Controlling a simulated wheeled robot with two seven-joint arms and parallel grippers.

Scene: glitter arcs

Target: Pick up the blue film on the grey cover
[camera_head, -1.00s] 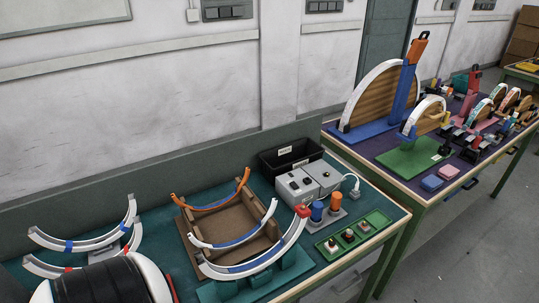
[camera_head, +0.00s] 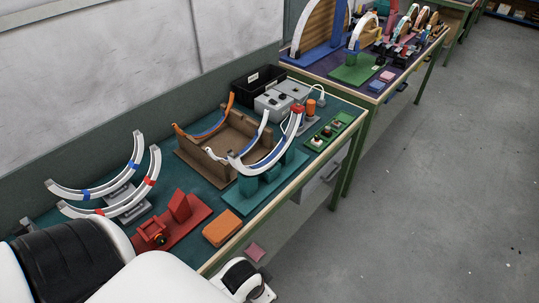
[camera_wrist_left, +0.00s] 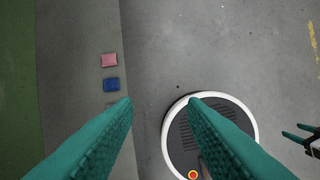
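The blue film (camera_wrist_left: 111,85) is a small dark blue square lying flat on a light grey surface (camera_wrist_left: 75,130), likely the grey cover, in the left wrist view. A pink square (camera_wrist_left: 109,60) lies just above it in that view. My left gripper (camera_wrist_left: 160,102) is open and empty, its two teal fingers wide apart. The blue film is apart from it, just beyond the left fingertip. My right gripper (camera_wrist_left: 296,132) shows small at the right edge, fingers apart. In the head view the pink square (camera_head: 255,252) shows below the table's front edge; the blue film is not visible there.
The near table (camera_head: 285,196) holds a red fixture (camera_head: 184,209), an orange block (camera_head: 222,228), curved white arcs (camera_head: 150,180), a brown tray (camera_head: 190,157) and grey boxes (camera_head: 272,105). A second table (camera_head: 400,73) stands behind. Open floor (camera_head: 420,210) lies to the right.

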